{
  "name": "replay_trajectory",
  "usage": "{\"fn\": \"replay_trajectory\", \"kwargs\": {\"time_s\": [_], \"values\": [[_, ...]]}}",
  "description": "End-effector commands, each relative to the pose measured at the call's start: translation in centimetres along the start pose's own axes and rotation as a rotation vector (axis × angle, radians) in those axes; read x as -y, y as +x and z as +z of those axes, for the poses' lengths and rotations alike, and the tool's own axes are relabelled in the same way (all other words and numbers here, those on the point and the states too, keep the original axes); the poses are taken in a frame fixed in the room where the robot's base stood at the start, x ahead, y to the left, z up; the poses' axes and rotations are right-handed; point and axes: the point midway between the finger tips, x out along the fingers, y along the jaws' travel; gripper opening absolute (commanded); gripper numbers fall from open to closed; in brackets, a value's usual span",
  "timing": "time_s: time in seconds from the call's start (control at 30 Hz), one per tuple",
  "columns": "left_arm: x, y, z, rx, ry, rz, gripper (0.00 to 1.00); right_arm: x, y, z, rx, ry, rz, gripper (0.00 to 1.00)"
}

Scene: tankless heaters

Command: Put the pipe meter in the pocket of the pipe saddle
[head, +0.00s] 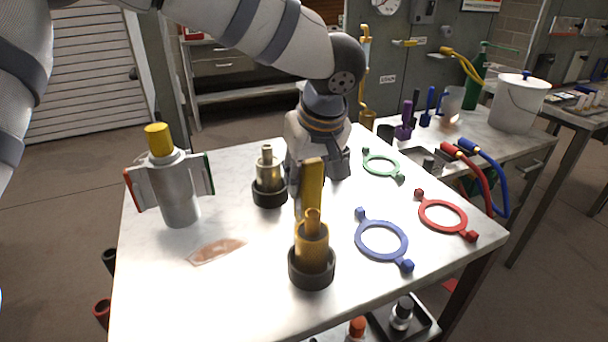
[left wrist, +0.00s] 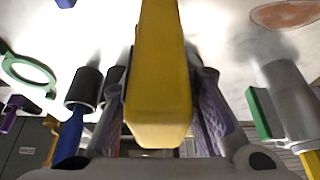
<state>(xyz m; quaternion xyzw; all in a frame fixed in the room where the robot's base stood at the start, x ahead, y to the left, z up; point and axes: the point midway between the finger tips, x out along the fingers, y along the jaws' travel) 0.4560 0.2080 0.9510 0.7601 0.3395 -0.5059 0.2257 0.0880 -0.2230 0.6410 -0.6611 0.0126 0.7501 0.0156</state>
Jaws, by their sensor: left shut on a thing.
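My left gripper (head: 312,172) is over the middle of the white table, pointing down, shut on a long yellow block, which I take to be the pipe meter (head: 312,185). In the left wrist view the yellow block (left wrist: 160,80) sits between the two fingers. In the head view its lower end lines up with a golden fitting (head: 312,245) in a black base; I cannot tell whether they touch. No part is clearly recognisable as the pipe saddle. A grey cylinder (head: 178,195) with a yellow cap and red and green side plates stands upright at the left. My right gripper is not in view.
A paler brass fitting (head: 268,175) in a black base stands behind the golden one. Blue (head: 361,244), red (head: 422,216) and green (head: 367,164) rings lie at the right. A brown patch (head: 216,250) marks the table. The front left is clear.

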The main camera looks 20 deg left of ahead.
Motion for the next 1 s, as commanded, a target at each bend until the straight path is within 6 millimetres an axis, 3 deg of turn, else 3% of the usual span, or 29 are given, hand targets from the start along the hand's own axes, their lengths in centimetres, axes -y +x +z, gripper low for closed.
{"fn": "replay_trajectory", "kwargs": {"time_s": [0.27,0.3,0.37,0.7,0.77,1.0], "values": [[0.0,0.1,0.1,-0.002,0.000,0.001,0.00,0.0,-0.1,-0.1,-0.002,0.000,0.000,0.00],[0.0,0.1,0.1,-0.001,0.000,0.000,0.37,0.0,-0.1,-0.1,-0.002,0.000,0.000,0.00],[0.0,0.1,0.1,-0.001,0.000,0.000,0.48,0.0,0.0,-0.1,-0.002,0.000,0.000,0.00],[0.0,-0.4,-0.1,-0.002,-0.001,0.002,0.48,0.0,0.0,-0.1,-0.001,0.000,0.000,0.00],[-0.1,-1.4,-0.1,-0.004,0.000,0.002,0.48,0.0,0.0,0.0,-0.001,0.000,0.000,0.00],[-0.1,-8.1,-0.2,-0.006,-0.002,0.003,0.48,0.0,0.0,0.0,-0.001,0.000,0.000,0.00]]}}
